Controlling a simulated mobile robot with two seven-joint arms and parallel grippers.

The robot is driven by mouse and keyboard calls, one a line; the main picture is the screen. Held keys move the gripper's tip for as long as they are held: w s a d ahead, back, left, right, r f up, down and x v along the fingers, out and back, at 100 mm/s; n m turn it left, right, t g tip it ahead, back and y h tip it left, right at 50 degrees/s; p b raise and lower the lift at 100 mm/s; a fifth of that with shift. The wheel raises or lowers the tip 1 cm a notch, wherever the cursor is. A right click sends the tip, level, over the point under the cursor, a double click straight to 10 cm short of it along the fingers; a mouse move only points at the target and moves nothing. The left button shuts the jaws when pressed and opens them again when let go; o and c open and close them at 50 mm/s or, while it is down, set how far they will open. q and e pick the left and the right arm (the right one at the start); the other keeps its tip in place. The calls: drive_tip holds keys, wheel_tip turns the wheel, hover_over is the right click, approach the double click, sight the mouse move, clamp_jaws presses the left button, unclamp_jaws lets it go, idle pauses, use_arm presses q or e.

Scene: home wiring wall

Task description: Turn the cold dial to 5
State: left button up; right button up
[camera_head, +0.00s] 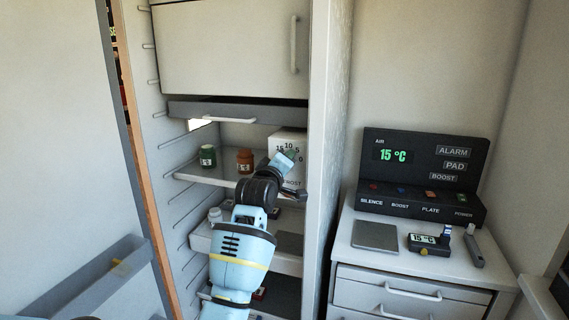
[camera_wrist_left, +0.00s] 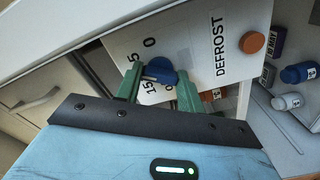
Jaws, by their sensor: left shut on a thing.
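The cold dial is a blue knob (camera_wrist_left: 162,72) on a white box face (camera_wrist_left: 190,40) marked 0, 5 and 15 around it and DEFROST at the side. The green fingers of my left gripper (camera_wrist_left: 158,90) are shut on the knob, one on each side. A pale mark shows on the knob, but I cannot tell exactly which number it points to. In the head view the white box (camera_head: 290,136) stands on the upper shelf of the open cabinet, and my left gripper (camera_head: 286,160) hides the knob and part of its scale. My right gripper is not in view.
A green jar (camera_head: 208,156) and an orange jar (camera_head: 244,161) stand on the shelf left of the box. An orange button (camera_wrist_left: 252,42) sits beside DEFROST. The cabinet's side wall (camera_head: 328,130) rises close right of my arm. A control panel (camera_head: 422,165) stands further right.

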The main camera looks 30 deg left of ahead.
use_arm(q)
drive_tip(key=shift+m, duration=1.1)
drive_tip(key=shift+f, duration=0.1)
drive_tip(key=o, duration=1)
drive_tip(key=v, duration=0.8)
drive_tip(key=shift+w, duration=0.1)
